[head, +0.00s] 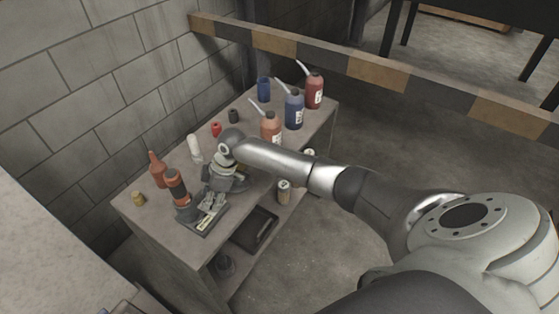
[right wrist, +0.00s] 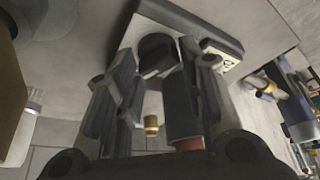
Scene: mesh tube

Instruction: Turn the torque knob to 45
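A flat grey device (head: 203,220) with a pale label strip lies near the front edge of the bench top. The right wrist view shows its plate (right wrist: 185,20), a light label (right wrist: 222,60) and a dark round knob (right wrist: 157,48). The label's marks are too small to read, so the knob's setting cannot be told. My right gripper (head: 207,203) is down at the device. Its two fingers (right wrist: 157,62) are apart, with the knob between or just beyond their tips; I cannot tell whether they touch it. My left gripper is not in view.
The bench top (head: 133,211) holds an orange-brown bottle (head: 158,172), a dark-banded bottle (head: 174,186), a small brass item (head: 138,198) and a white bottle (head: 194,147). Spouted bottles, including a blue one (head: 293,112), stand behind. A block wall (head: 100,100) borders the left.

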